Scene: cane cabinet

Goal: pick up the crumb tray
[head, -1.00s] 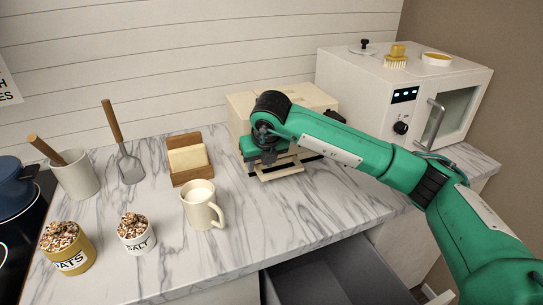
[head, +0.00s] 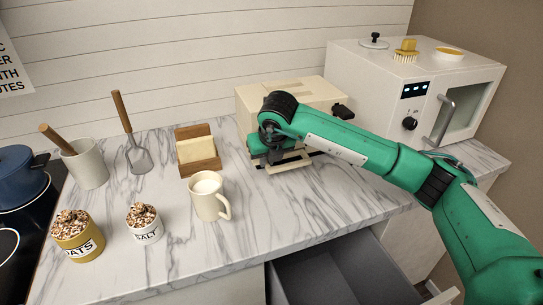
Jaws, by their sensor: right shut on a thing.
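The cream toaster (head: 300,92) stands at the back of the marble counter, left of the white microwave. A flat, pale crumb tray (head: 291,164) sticks out low at the toaster's front. My right gripper (head: 272,160) is at the tray, shut on it; my green wrist hides the fingertips and part of the toaster's front. My left gripper is not in view.
A mug (head: 208,195), napkin holder (head: 197,150), salt jar (head: 145,223) and oats jar (head: 77,235) stand to the left. The microwave (head: 413,90) is at right. An open grey drawer (head: 345,270) lies below the counter's front edge. Marble in front of the toaster is clear.

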